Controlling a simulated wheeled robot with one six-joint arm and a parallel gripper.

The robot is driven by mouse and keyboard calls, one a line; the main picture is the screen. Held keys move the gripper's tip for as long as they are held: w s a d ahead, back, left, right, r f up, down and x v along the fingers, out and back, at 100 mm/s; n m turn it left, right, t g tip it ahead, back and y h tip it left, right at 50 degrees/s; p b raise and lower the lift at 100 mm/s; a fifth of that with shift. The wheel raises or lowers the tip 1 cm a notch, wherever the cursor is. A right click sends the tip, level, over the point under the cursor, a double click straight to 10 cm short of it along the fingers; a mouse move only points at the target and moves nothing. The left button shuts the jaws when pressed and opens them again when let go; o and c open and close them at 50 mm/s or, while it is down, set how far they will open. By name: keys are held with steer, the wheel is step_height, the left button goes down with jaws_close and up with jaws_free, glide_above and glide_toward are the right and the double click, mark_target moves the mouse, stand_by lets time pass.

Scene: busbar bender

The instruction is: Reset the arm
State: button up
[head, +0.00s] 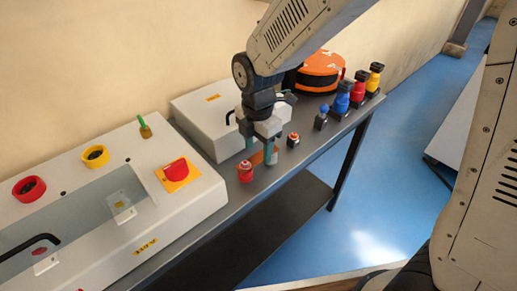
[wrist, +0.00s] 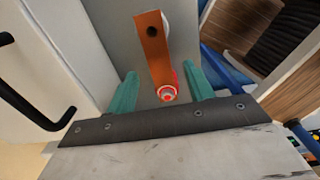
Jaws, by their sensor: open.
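My gripper (head: 261,155) hangs fingers-down over the grey table, in front of a white box. Its two green fingers are apart. In the wrist view my gripper (wrist: 160,90) has a copper-orange strip with a hole (wrist: 152,42) showing between and beyond the fingers. A small red-and-white round part (wrist: 167,93) shows at the strip's near end, between the fingertips. Neither finger visibly clamps them. In the head view the fingers partly hide the strip (head: 257,158). I cannot tell whether the strip touches the table.
A white machine with a red button (head: 177,170) fills the left. A smaller white box (head: 204,120) with a black handle is behind my gripper. A red-capped item (head: 245,172) and another (head: 293,140) stand close by. Blue, red and yellow items (head: 374,80) line the right end.

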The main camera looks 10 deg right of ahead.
step_height(320, 180, up, 7)
steer(key=s+d+r+m, duration=0.4)
steer(key=s+d+m, duration=0.6)
steer(key=m, duration=0.2)
steer(key=s+d+r+m+t, duration=0.1)
steer(key=s+d+r+m, duration=0.3)
steer(key=s+d+m, duration=0.5)
steer(key=s+m, duration=0.2)
steer(key=m, duration=0.1)
steer(key=shift+d+r+m, duration=0.25)
steer(key=shift+d+m, duration=0.15)
